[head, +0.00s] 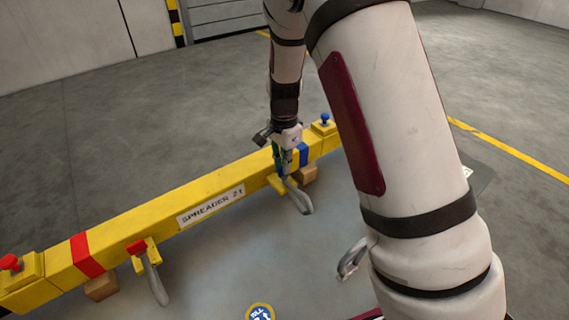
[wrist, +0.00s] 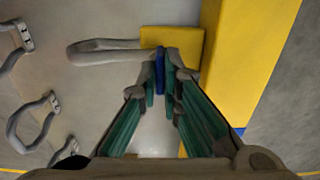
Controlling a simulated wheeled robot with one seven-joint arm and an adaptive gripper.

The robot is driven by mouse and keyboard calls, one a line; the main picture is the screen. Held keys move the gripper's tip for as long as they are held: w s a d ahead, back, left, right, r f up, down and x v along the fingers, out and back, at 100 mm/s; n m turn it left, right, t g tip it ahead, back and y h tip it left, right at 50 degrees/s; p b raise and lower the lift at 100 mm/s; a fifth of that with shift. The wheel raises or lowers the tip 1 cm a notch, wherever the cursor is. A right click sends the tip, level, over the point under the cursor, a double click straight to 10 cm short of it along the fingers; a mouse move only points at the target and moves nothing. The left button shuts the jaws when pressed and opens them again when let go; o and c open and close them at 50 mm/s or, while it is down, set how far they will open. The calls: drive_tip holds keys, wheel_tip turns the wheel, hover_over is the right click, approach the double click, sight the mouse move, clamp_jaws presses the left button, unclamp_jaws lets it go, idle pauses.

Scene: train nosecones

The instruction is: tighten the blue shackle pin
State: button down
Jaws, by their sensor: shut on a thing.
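The blue shackle pin (wrist: 160,73) sits between my fingertips in the wrist view, beside a yellow lug (wrist: 178,40). My gripper (wrist: 165,85) has green-lined fingers and is shut on the pin's flat blue head. In the head view my gripper (head: 284,165) reaches down at the beam's right part and mostly hides the pin. A grey shackle (head: 300,198) hangs out from the lug there, and it also shows in the wrist view (wrist: 95,50). How far the pin is screwed in cannot be seen.
The yellow spreader beam (head: 150,222) rests on wooden blocks (head: 101,287). A red-pinned shackle (head: 155,280) is at its left part. Red (head: 10,262) and blue (head: 325,118) knobs top its ends. A loose grey shackle (head: 352,258) lies on the grey surface, partly behind my arm.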

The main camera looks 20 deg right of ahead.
drive_tip(key=shift+w+r, duration=0.15)
idle(0.4)
drive_tip(key=c, duration=1.8)
unclamp_jaws()
drive_tip(key=shift+o, duration=0.2)
wheel_tip(320, 180, up, 12)
